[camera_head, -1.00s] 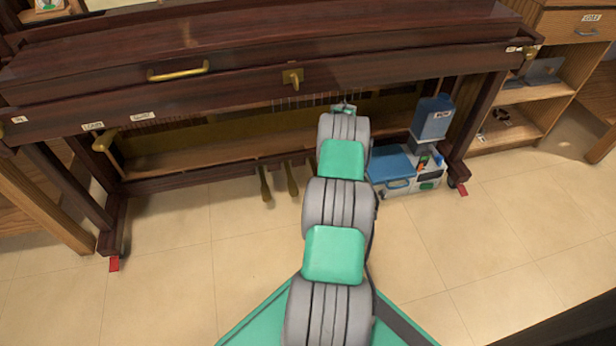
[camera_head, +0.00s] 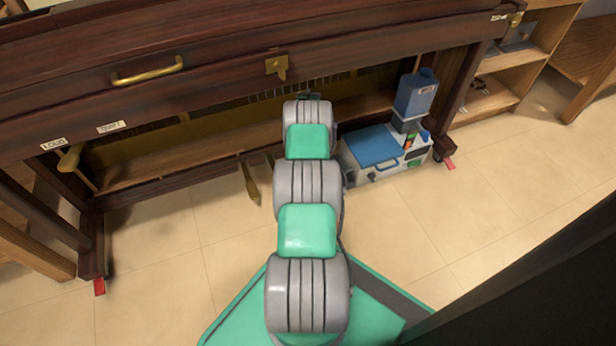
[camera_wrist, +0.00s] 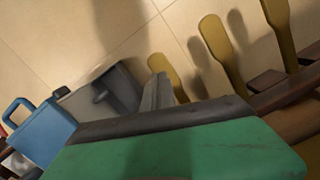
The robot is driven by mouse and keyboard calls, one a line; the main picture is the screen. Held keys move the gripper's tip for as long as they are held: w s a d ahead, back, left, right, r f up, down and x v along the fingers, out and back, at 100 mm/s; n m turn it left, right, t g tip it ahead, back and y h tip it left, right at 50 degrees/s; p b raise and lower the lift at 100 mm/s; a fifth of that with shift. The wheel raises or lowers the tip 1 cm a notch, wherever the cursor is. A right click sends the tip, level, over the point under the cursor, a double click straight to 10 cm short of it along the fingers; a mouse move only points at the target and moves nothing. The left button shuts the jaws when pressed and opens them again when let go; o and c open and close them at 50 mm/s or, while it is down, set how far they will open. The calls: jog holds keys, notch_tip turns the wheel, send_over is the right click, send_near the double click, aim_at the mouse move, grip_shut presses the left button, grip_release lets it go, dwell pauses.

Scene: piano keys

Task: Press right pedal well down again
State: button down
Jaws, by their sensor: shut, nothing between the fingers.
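Three brass pedals show in the wrist view. The right pedal (camera_wrist: 166,76) is the one closest to the blue and grey case, with the middle pedal (camera_wrist: 222,48) and left pedal (camera_wrist: 277,18) farther right in the picture. My gripper (camera_wrist: 158,88) is shut and empty, its grey fingers just beside the right pedal and overlapping its edge in the picture. I cannot tell whether they touch, or whether the pedal is down. In the head view only the left pedal (camera_head: 250,185) shows clearly; my arm hides the right pedal and my gripper.
The piano's lower beam (camera_head: 160,190) runs behind the pedals. Tiled floor to the left is clear.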

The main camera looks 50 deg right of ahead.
jog(key=shift+a+f+b, duration=0.15)
jog(key=shift+f+b, duration=0.35)
jog(key=shift+f, duration=1.45)
jog(key=shift+s, duration=0.1)
jog(key=shift+f, duration=1.6)
jog(key=shift+w+d+r, duration=0.3)
jog(key=shift+w+d, duration=0.15)
jog(key=shift+d, duration=0.15)
jog(key=shift+w+d+r, duration=0.3)
jog(key=shift+w+d, duration=0.15)
jog(key=shift+d, duration=0.15)
jog(key=shift+r, duration=0.1)
jog(key=r+p, duration=0.1)
jog(key=r, duration=0.1)
jog(key=r+p, duration=0.1)
jog(key=r, duration=0.2)
jog(key=r+p, duration=0.1)
jog(key=r, duration=0.1)
jog(key=shift+w+d+r, duration=0.2)
jog(key=shift+d, duration=0.1)
jog(key=shift+r, duration=0.1)
jog(key=shift+s, duration=0.1)
